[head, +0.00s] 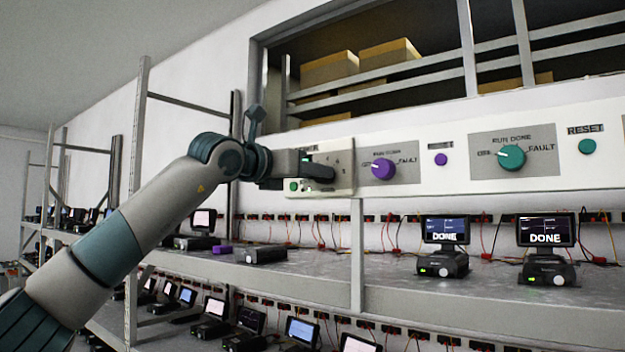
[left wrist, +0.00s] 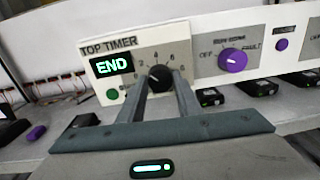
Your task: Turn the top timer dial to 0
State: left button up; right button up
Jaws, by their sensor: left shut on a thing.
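The top timer panel (left wrist: 120,72) is white and grey, with a lit display (left wrist: 112,66) reading END and a green button (left wrist: 112,95) below it. Its black dial (left wrist: 158,72) stands right of the display, inside a ring of numbers. My left gripper (left wrist: 161,82) is shut on the dial, one finger on each side. A pale mark shows on the dial, but its exact reading is too small to tell. In the head view my left gripper (head: 328,172) reaches the timer panel (head: 346,184) from the left and hides the dial. My right gripper is in neither view.
Right of the timer are a purple knob (head: 383,169), a purple button (head: 441,159), a teal knob (head: 511,157) and a teal reset button (head: 587,146). The shelf (head: 400,281) below carries small devices, including screens reading DONE (head: 546,230). Boxes (head: 388,54) sit above.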

pick_arm(q)
jog(key=n+b, duration=0.7)
jog(key=b, duration=0.2)
jog(key=shift+a, duration=0.1)
dwell(0.4)
jog(key=o, duration=1)
jog(key=shift+o, duration=0.2)
